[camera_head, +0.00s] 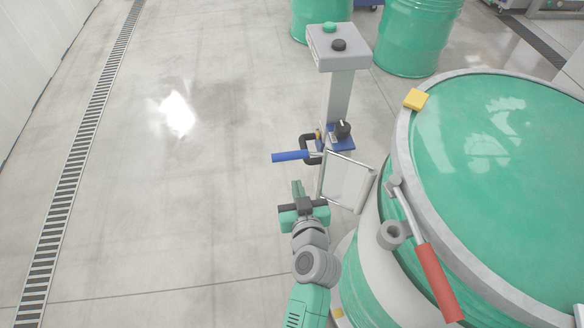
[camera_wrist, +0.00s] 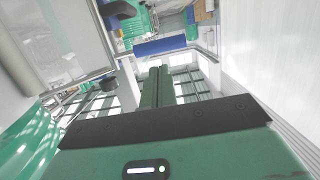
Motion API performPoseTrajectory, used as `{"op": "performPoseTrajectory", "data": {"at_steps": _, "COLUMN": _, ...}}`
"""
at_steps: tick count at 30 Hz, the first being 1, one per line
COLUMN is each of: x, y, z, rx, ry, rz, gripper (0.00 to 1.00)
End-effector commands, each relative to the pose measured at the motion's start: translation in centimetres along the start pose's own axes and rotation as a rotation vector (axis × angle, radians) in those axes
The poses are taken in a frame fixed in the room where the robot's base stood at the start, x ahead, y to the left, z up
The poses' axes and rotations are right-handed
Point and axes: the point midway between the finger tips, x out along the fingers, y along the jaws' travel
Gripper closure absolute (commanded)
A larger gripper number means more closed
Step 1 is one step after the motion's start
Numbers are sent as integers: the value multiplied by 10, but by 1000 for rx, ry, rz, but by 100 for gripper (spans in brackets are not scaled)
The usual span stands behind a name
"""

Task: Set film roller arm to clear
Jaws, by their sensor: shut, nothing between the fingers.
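A blue handle (camera_head: 290,156) sticks out to the left from a dark bracket (camera_head: 311,146) on the grey post. I take it as the film roller arm's handle. A metal frame with a clear film-like panel (camera_head: 346,181) stands beside it, close to the drum. My gripper (camera_head: 298,184) is shut and empty, below the blue handle in the head view and apart from it. In the wrist view my gripper's fingers (camera_wrist: 158,70) are together, and the blue handle (camera_wrist: 160,45) lies across beyond their tips. The framed panel (camera_wrist: 62,38) fills the upper left there.
A large green drum (camera_head: 490,140) with a grey rim ring stands at right, with a red lever (camera_head: 438,283) on its side. The grey post (camera_head: 339,95) carries green and black knobs. Green drums (camera_head: 418,35) stand behind. The floor at left is clear, with a drain grate (camera_head: 75,165).

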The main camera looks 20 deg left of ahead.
Motion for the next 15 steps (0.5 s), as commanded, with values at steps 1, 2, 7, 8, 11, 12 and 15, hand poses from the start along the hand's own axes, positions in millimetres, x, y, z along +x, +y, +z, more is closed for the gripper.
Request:
{"op": "performPoseTrajectory", "data": {"at_steps": 1, "x": 12, "y": 0, "z": 2, "rx": -2, "ry": 0, "rz": -3, "gripper": 100}}
{"op": "performPoseTrajectory", "data": {"at_steps": 2, "x": 19, "y": 0, "z": 2, "rx": -2, "ry": 0, "rz": -2, "gripper": 100}}
{"op": "performPoseTrajectory", "data": {"at_steps": 7, "x": 53, "y": -1, "z": 3, "rx": -1, "ry": 0, "rz": -2, "gripper": 100}}
{"op": "performPoseTrajectory", "data": {"at_steps": 8, "x": 58, "y": -1, "z": 2, "rx": -1, "ry": 0, "rz": -2, "gripper": 100}}
{"op": "performPoseTrajectory", "data": {"at_steps": 11, "x": 72, "y": -1, "z": 2, "rx": -1, "ry": 0, "rz": -1, "gripper": 100}}
{"op": "performPoseTrajectory", "data": {"at_steps": 12, "x": 76, "y": 0, "z": 2, "rx": -1, "ry": 0, "rz": -1, "gripper": 100}}
{"op": "performPoseTrajectory", "data": {"at_steps": 15, "x": 82, "y": 0, "z": 1, "rx": 0, "ry": 0, "rz": -1, "gripper": 100}}
